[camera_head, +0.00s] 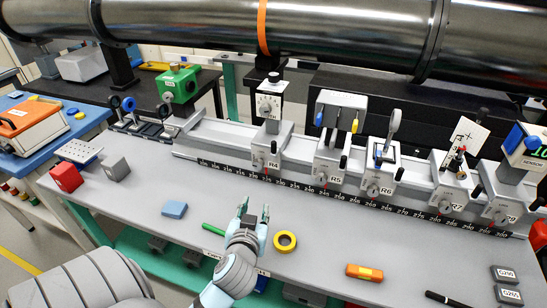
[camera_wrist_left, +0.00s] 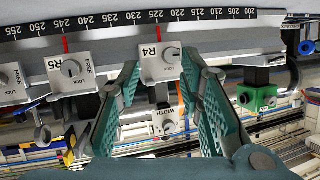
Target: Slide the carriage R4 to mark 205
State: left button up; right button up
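The carriage R4 (camera_head: 262,145) is a light grey block on the rail, with a LOCK knob and a white WIDTH unit on a post above it. In the left wrist view, R4 (camera_wrist_left: 153,65) appears inverted, its red pointer close to 225 on the black scale (camera_wrist_left: 110,20). The 205 mark lies to its right there, and to its left in the head view. My left gripper (camera_head: 254,212) is open and empty above the bench, in front of the rail and apart from R4. Its green fingers (camera_wrist_left: 165,100) frame R4 in the wrist view. My right gripper is not in view.
Carriages R5 (camera_head: 328,160), R6 (camera_head: 380,175) and R7 stand right of R4. The rail left of R4 is clear up to a green device (camera_head: 178,84). A yellow tape roll (camera_head: 285,242), a green pen and a blue block (camera_head: 174,209) lie on the bench.

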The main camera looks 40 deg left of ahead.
aim_at(273, 144)
pick_arm(q)
jog(key=w+r+t+y, duration=0.1)
jog(key=w+r+t, duration=0.3)
jog(key=w+r, duration=0.3)
jog(key=shift+n, duration=0.4)
jog(key=x, duration=0.4)
jog(key=a+x, duration=0.1)
jog(key=x, duration=0.3)
jog(key=r+x, duration=0.1)
jog(key=x, duration=0.3)
jog(key=shift+a+p, duration=0.35)
grip_shut()
